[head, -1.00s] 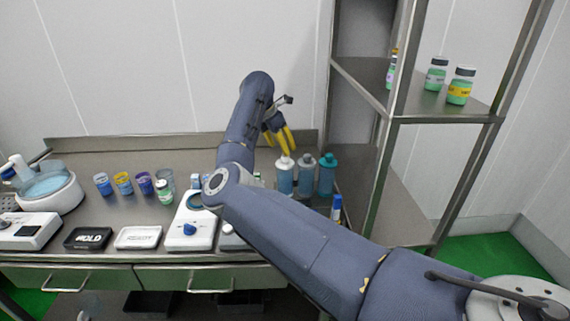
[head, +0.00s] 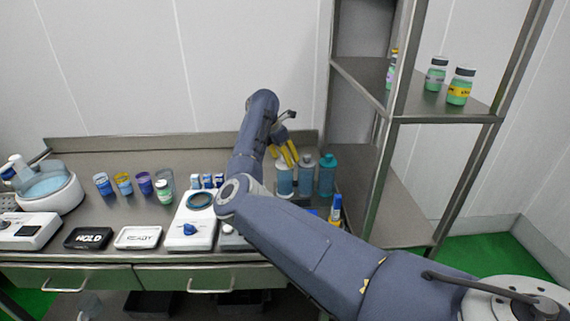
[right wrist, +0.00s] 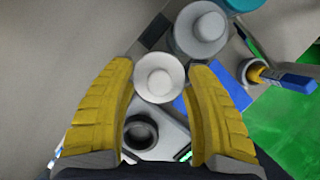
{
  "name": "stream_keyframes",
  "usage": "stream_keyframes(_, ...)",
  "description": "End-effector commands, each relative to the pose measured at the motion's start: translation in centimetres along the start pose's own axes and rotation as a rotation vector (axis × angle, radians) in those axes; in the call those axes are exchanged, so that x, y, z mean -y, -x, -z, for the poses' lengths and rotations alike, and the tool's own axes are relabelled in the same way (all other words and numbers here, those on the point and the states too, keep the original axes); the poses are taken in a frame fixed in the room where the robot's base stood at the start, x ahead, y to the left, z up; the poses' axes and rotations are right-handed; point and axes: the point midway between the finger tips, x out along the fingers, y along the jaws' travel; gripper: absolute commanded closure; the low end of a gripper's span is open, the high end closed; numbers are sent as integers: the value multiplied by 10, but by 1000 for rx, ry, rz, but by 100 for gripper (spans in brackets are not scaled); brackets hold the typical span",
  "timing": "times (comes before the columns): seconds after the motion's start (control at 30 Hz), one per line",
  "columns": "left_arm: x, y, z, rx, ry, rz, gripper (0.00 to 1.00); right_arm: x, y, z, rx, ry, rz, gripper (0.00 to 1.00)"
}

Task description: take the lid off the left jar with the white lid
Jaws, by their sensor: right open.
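The left jar with the white lid (head: 284,182) stands on the bench at the left end of a row of three, with blue contents and a white top. My right gripper (head: 283,154) is at the height of its top in the head view, yellow fingers pointing down. In the right wrist view the white lid (right wrist: 158,78) lies between the two open fingertips of my right gripper (right wrist: 160,68). A gap shows at the right finger; whether the left one touches is unclear. My left gripper is not in view.
A grey-topped jar (head: 305,176) and a teal-topped jar (head: 327,177) stand close on the right. A white device with a ring (head: 200,200) and several small cups are on the left. A metal shelf with jars (head: 460,86) rises at right.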

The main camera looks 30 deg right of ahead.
Motion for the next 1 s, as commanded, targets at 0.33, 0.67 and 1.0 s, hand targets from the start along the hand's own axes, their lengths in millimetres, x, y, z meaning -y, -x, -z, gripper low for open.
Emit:
stream_keyframes(0.33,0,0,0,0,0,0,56,0,0,0,0,0,0,87)
stream_keyframes(0.67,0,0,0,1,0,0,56,0,0,0,1,0,0,100)
stream_keyframes(1.0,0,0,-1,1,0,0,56,-1,9,-4,2,0,-2,100)
